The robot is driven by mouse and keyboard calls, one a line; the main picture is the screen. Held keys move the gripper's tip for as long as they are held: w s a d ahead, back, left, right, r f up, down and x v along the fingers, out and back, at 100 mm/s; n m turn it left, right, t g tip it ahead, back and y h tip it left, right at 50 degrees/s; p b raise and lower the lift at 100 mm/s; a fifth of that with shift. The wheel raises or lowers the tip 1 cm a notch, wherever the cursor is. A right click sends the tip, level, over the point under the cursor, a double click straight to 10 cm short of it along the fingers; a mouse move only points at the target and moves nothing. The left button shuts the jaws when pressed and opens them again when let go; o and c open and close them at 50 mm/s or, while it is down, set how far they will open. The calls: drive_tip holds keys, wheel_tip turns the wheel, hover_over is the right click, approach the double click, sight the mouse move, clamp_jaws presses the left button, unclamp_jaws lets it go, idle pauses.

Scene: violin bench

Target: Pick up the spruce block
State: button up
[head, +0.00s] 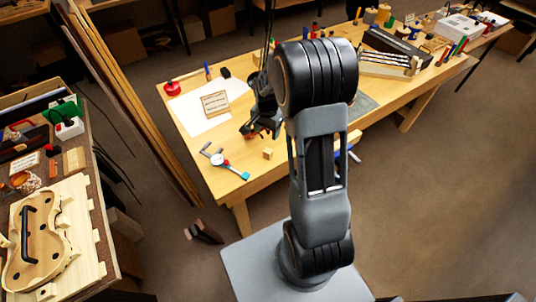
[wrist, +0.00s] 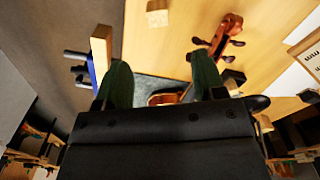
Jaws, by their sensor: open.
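A small pale wooden block, which looks like the spruce block (head: 267,154), sits on the bench near its front edge in the head view. In the wrist view a pale block (wrist: 158,12) shows at the top edge, beyond my fingertips, and seems to be the same one. My gripper (wrist: 160,72) is open, with two green fingers apart and nothing held between them. In the head view my gripper (head: 262,122) is over the bench, behind the block and partly hidden by my arm.
A violin scroll (wrist: 226,36) lies close to the right finger in the wrist view. A pale wooden piece (wrist: 101,48) and a blue tool stand by the left finger. A caliper-like gauge (head: 222,160) lies left of the block. White paper (head: 190,112) lies farther back.

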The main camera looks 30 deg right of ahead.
sight(268, 150)
wheel_tip(268, 150, down, 9)
drive_tip(key=shift+d+r+p, duration=0.15)
drive_tip(key=shift+p, duration=0.3)
drive_tip(key=shift+s+f+p, duration=0.1)
drive_tip(key=shift+f+p, duration=0.7)
drive_tip(key=shift+f, duration=1.9)
drive_tip(key=c, duration=1)
drive_tip(key=shift+r, duration=0.15)
